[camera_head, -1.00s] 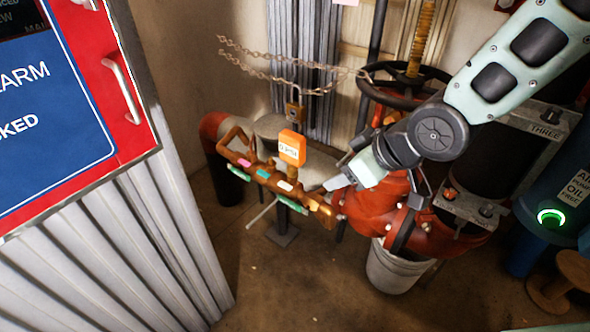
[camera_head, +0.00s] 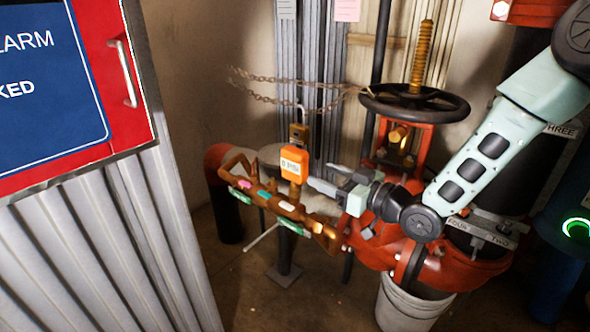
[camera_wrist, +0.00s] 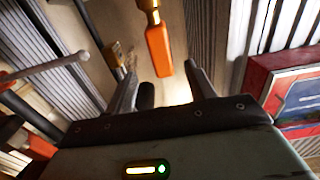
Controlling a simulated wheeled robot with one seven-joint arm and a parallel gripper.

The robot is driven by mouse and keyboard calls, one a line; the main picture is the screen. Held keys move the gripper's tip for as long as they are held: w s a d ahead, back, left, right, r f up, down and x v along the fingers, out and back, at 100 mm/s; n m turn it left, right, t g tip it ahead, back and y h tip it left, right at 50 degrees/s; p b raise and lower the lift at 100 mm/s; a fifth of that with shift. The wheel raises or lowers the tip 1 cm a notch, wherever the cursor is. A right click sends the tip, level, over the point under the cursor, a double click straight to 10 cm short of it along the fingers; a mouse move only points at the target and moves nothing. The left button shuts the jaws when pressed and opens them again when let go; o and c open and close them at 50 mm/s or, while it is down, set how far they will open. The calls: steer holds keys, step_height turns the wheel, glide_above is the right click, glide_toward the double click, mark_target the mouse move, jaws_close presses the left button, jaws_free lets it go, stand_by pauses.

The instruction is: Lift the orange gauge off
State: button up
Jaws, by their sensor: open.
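The orange gauge (camera_head: 294,163) is a small box with a pale display, standing on a brass stem on the brown manifold (camera_head: 283,207). In the wrist view the orange gauge (camera_wrist: 159,52) hangs ahead, between the lines of the two fingers and just beyond their tips. My gripper (camera_head: 318,184) is just right of the gauge in the head view, fingers pointing left at it. In the wrist view my gripper (camera_wrist: 160,78) is open with nothing between its fingers. Contact with the gauge cannot be told from the head view.
A brass padlock (camera_head: 299,132) and rusty chain (camera_head: 270,99) hang behind the gauge. A black handwheel (camera_head: 415,103) and red valve body (camera_head: 400,240) stand at right. A red and blue alarm cabinet (camera_head: 50,90) is at left. A grey bucket (camera_head: 405,305) stands below.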

mark_target(306, 168)
steer(key=x, duration=0.6)
steer(key=shift+x, duration=2.65)
steer(key=shift+r, duration=0.25)
steer(key=c, duration=1.1)
